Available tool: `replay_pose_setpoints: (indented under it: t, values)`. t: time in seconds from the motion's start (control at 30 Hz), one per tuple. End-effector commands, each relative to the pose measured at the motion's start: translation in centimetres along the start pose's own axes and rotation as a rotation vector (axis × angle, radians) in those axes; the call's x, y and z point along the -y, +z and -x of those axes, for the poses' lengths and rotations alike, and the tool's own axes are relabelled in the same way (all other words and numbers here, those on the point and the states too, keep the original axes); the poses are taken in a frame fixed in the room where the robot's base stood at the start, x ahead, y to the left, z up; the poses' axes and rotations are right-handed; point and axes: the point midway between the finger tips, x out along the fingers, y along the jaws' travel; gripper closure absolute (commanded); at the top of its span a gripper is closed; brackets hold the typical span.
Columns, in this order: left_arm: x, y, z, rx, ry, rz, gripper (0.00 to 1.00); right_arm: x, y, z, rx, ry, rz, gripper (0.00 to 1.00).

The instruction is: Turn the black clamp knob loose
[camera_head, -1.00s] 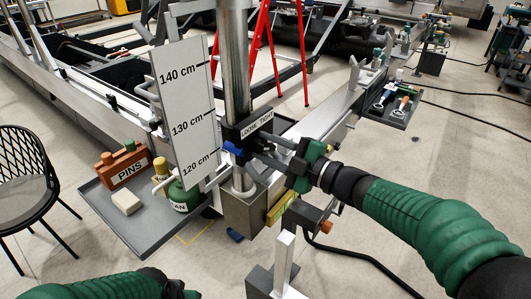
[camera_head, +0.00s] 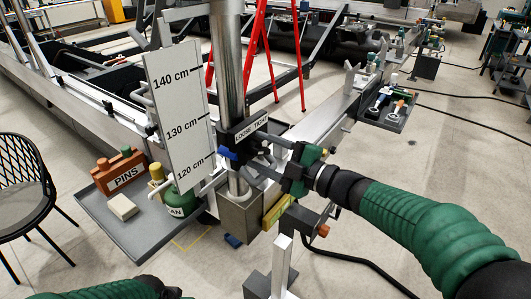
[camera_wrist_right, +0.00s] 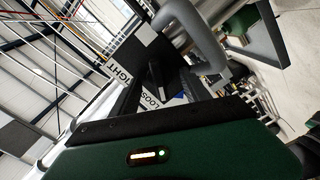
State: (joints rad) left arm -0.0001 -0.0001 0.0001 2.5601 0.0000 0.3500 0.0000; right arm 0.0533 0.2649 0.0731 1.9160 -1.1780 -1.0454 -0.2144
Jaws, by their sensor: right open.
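The black clamp (camera_head: 233,139) sits around the upright steel post and carries a white LOOSE TIGHT label (camera_head: 251,127). The black knob is mostly hidden behind my right gripper's fingers; a dark part that looks like it (camera_wrist_right: 157,76) shows in the right wrist view, near the label (camera_wrist_right: 150,101). My right gripper (camera_head: 262,158) is open, with its fingers pointing left at the clamp front, just below the label. I cannot tell if they touch the knob. My left arm shows at the bottom left; its fingers are out of frame.
A height board (camera_head: 181,115) stands left of the steel post (camera_head: 232,60). A grey tray (camera_head: 145,243) holds a PINS box (camera_head: 119,172), a pale block (camera_head: 123,207) and a green can (camera_head: 182,203). A pale stand (camera_head: 282,262) rises below my right gripper.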

Motion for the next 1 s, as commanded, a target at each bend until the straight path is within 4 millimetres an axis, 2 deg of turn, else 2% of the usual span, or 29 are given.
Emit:
replay_pose_setpoints:
  t: [0.17,0.27,0.5,0.7,0.83,1.0]
  values:
    - [0.0,0.0,-0.2,0.0,0.0,0.0,0.64,0.0,0.1,1.7,0.003,0.001,0.002,0.45]
    - [0.0,0.1,-0.4,0.0,0.0,0.0,0.64,-0.1,0.1,4.1,0.005,0.003,0.003,0.45]
    - [0.0,0.2,-0.8,0.0,0.0,0.0,0.64,0.0,0.2,11.3,0.005,0.004,0.002,0.45]
    - [0.0,0.2,-1.0,0.0,0.0,0.0,0.64,0.1,0.2,15.7,0.002,0.002,-0.001,0.45]
    - [0.0,0.2,-1.0,0.0,0.0,0.0,0.64,0.1,0.1,16.9,-0.001,0.001,0.0,0.45]
    - [0.0,0.2,-1.0,0.0,0.0,0.0,0.64,0.1,0.1,17.1,-0.001,0.001,-0.001,0.45]
